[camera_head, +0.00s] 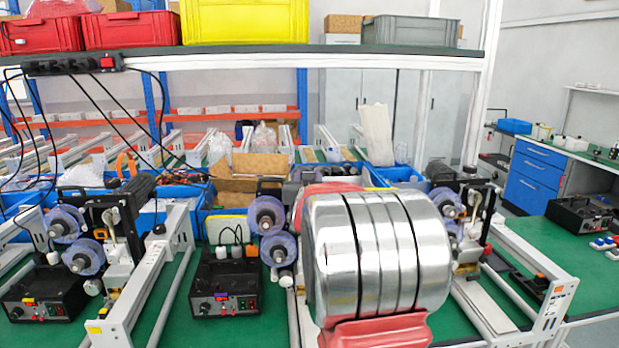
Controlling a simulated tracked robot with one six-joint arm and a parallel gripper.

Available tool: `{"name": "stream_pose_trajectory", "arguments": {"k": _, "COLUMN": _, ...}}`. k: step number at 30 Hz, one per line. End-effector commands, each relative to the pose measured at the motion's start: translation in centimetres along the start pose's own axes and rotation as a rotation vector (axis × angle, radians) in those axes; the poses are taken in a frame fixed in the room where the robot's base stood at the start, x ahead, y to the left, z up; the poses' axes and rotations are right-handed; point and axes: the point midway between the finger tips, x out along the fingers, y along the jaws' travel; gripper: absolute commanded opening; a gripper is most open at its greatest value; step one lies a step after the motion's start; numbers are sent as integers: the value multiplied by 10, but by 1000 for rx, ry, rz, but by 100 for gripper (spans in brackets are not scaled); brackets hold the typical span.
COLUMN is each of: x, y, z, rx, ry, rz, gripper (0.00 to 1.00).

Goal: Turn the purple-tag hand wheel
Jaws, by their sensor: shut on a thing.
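A small purple tag (222,296) shows on the front of the black control box (240,280) in the middle. Above it, to the left of my arm, a machine carries two blue-purple rollers with metal hubs; I see the upper roller (266,215) and the lower roller (278,250). I cannot make out the hand wheel for sure; my large silver and red arm link covers much of this machine. My gripper and its fingertips are hidden behind that link, so any contact with the wheel does not show.
A similar machine with rollers (66,222) and a black control box (45,292) stand at left. Pale rails (150,275) run along the green bench. Yellow (245,20) and red crates (130,30) sit on the shelf above. More rails stand at right.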

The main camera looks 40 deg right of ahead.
Motion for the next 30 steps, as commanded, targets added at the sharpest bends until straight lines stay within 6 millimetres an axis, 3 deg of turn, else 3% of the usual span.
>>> {"name": "stream_pose_trajectory", "arguments": {"k": 30, "x": 0, "y": 2, "z": 2, "rx": 2, "ry": -2, "rz": 300, "gripper": 12}}
